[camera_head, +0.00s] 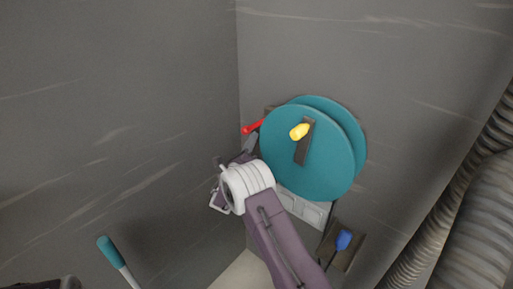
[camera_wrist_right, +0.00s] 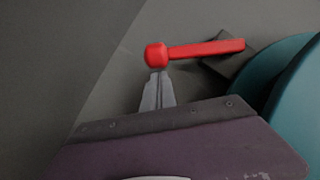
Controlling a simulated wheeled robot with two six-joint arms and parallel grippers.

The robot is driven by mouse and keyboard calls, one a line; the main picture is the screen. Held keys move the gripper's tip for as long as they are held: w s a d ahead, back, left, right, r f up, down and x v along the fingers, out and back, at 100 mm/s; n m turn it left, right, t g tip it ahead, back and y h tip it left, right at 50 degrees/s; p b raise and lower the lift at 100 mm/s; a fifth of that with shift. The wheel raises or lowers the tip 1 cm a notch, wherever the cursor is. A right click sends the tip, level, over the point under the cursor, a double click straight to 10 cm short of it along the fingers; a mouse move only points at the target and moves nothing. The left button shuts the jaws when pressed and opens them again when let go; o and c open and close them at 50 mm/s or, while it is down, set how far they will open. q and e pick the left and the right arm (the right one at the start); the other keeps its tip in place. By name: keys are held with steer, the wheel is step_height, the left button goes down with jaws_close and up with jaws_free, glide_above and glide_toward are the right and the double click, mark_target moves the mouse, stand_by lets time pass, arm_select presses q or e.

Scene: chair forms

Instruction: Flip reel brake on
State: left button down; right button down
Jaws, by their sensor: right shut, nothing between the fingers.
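A teal reel (camera_head: 307,150) with a yellow crank knob (camera_head: 299,131) stands against the wall; its rim also shows at the right of the right wrist view (camera_wrist_right: 285,75). The red brake lever (camera_head: 253,127) sticks out to the left behind the reel. In the right wrist view the lever (camera_wrist_right: 205,49) runs from a dark block to a round red end. My right gripper (camera_head: 250,145) is shut and empty. In the wrist view its fingertips (camera_wrist_right: 157,76) are just below the round end; I cannot tell whether they touch it.
A blue-handled lever (camera_head: 343,240) sits on a dark plate at the lower right. A teal-gripped rod (camera_head: 109,250) stands at the lower left. Thick ribbed hoses (camera_head: 470,210) run along the right. Grey walls meet in a corner behind the reel.

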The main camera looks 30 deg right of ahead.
steer(key=shift+a+r, duration=0.25)
steer(key=shift+a, duration=0.15)
